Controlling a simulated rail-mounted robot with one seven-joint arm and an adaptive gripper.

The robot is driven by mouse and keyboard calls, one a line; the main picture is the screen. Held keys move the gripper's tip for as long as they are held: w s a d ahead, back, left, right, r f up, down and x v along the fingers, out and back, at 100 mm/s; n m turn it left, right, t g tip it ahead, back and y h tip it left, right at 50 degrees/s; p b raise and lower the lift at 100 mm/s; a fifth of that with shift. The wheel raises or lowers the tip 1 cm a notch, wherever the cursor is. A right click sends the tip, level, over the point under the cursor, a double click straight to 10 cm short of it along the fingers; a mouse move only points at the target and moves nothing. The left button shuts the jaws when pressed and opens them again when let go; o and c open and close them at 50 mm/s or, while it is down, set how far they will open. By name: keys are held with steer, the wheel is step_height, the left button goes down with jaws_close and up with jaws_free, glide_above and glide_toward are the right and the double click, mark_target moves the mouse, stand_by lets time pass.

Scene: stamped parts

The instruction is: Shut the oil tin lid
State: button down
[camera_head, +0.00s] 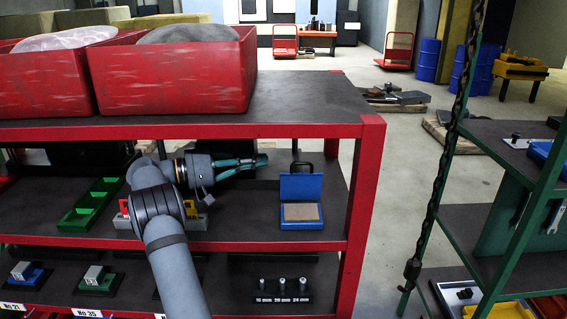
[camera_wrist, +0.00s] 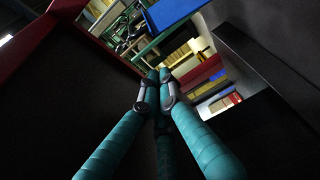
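The oil tin (camera_head: 301,222) appears to be the small blue box on the middle shelf, right of centre. Its blue lid (camera_head: 300,187) stands up, open at the back, and a tan surface shows inside. My gripper (camera_head: 264,159) is left of the lid and a little higher in the picture, pointing right, with a visible gap between them. In the wrist view its teal fingers meet at the tips (camera_wrist: 163,76), shut with nothing seen between them. A blue shape (camera_wrist: 196,78) shows beyond the fingertips there; I cannot tell whether it is the lid.
A green tray (camera_head: 92,205) and grey blocks with red and yellow parts (camera_head: 191,210) sit left on the same shelf (camera_head: 250,229). The red upper shelf edge (camera_head: 200,132) runs above my gripper. A red post (camera_head: 362,205) stands right of the tin. Red bins (camera_head: 175,80) are on top.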

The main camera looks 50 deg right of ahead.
mark_target(301, 182)
steer(key=s+d+p, duration=0.1)
steer(key=s+d, duration=0.3)
steer(key=s, duration=0.2)
steer(key=shift+s+d, duration=0.2)
steer(key=shift+s, duration=0.15)
steer(key=shift+s+f, duration=0.1)
